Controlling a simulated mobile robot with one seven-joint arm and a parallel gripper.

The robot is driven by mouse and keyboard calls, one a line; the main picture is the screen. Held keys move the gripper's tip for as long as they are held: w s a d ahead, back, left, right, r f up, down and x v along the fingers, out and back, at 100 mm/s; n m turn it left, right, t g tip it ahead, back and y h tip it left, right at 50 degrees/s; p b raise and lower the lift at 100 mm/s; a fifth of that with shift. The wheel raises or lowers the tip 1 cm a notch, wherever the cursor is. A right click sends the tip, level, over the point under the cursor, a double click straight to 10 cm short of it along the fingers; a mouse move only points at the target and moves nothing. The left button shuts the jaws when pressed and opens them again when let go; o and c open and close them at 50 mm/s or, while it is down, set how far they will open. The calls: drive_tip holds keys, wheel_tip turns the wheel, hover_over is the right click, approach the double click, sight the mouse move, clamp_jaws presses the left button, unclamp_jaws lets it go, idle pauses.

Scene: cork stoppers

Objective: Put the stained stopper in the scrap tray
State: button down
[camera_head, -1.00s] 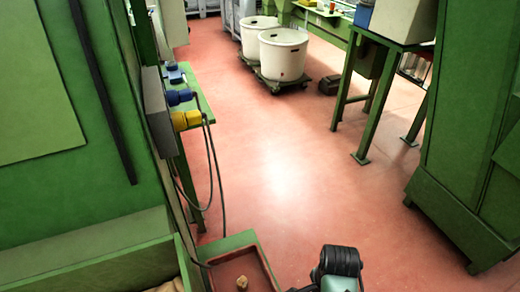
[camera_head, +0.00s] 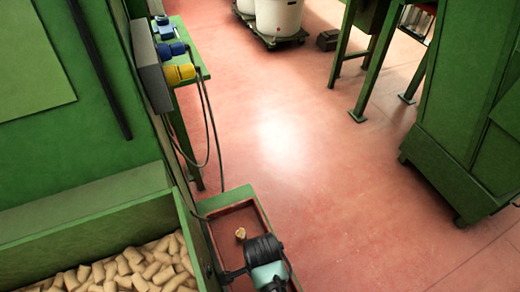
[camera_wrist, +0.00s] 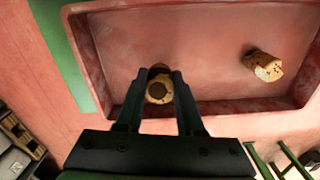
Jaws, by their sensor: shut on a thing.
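The stained stopper (camera_wrist: 157,93) is a tan cork with a dark brown patch on its end. It is between the two fingers of my gripper (camera_wrist: 160,84), which is shut on it. In the wrist view it shows over the red scrap tray (camera_wrist: 200,20); I cannot tell whether it touches the tray floor. In the head view the tray (camera_head: 262,208) is at the bottom centre, with my arm over its front part, and the held stopper is hidden. Another speckled stopper (camera_wrist: 263,66) lies in the tray, to the right in the wrist view; it also shows in the head view (camera_head: 240,233).
A green bin (camera_head: 90,225) full of cork stoppers (camera_head: 130,268) stands left of the tray. A green cabinet (camera_head: 450,110) is at the right. The red floor between is clear.

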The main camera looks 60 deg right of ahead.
drive_tip(key=shift+f, duration=0.9)
drive_tip(key=shift+w+a+f, duration=0.1)
drive_tip(key=shift+a+f, duration=0.05)
drive_tip(key=shift+f, duration=0.1)
drive_tip(key=shift+f, duration=0.1)
drive_tip(key=c, duration=0.5)
unclamp_jaws()
wheel_tip(320, 180, up, 12)
drive_tip(key=p, duration=0.2)
drive_tip(key=shift+p, duration=0.3)
